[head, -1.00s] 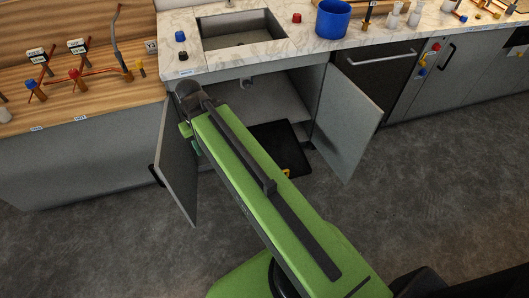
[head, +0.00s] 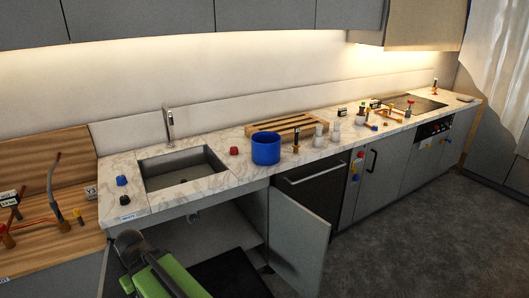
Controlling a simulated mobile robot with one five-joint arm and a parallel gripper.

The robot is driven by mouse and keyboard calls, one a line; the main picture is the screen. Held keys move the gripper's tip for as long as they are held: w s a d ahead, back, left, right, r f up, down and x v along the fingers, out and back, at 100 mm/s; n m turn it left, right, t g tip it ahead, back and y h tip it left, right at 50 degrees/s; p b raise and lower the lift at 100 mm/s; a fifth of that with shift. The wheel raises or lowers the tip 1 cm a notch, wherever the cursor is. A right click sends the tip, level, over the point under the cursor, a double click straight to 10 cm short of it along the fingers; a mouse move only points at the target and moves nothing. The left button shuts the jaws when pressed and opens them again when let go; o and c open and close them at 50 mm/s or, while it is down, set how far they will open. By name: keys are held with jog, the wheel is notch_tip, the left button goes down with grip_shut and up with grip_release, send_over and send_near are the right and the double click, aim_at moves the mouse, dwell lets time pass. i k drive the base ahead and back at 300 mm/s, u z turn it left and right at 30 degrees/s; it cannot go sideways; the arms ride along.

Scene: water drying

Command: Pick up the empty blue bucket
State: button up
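The blue bucket (head: 266,149) stands upright on the marble counter (head: 222,187), just right of the sink (head: 182,169). Its inside is mostly hidden at this angle, so I cannot tell whether it is empty. My green arm shows at the bottom left, in front of the open cabinet under the sink, below and left of the bucket. The arm's dark far end is in view, but I cannot make out gripper fingers there. Nothing of mine touches the bucket.
A red knob (head: 234,151) sits between sink and bucket. A wooden rack (head: 292,126) lies behind the bucket, and white bottles (head: 318,136) stand to its right. An open cabinet door (head: 298,238) juts out below. Grey floor is clear at the right.

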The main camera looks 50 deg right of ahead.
aim_at(266, 145)
jog(key=z, duration=0.65)
jog(key=i, duration=0.6)
jog(key=z, duration=1.4)
jog(key=i, duration=0.5)
jog(key=u, duration=2.05)
